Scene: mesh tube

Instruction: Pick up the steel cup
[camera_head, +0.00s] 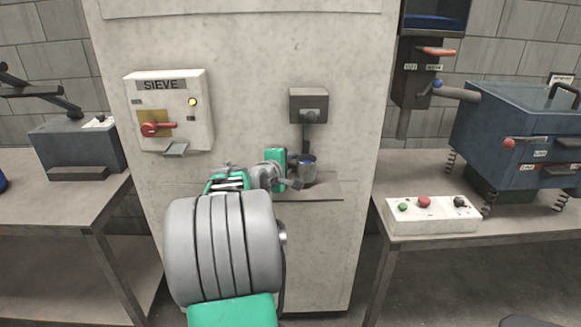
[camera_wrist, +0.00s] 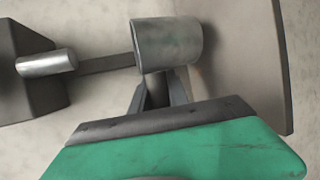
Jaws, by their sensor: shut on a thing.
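The steel cup (camera_head: 307,171) is a small grey cylinder at the narrow shelf on the front of the tall pale cabinet, below a dark spout box. It also shows in the wrist view (camera_wrist: 168,45), upper middle, with the picture turned on its side. My gripper (camera_head: 296,182) reaches the cup from the left and is shut on it. In the wrist view the fingers (camera_wrist: 156,94) meet the cup's near side, and the green gripper body hides part of them. I cannot tell whether the cup's base touches the shelf.
The shelf (camera_head: 330,191) juts from the cabinet. The dark spout box (camera_head: 309,105) hangs close above the cup. A SIEVE switch box (camera_head: 170,112) is at the upper left. A button panel (camera_head: 431,214) and blue machine (camera_head: 520,140) stand on the right bench.

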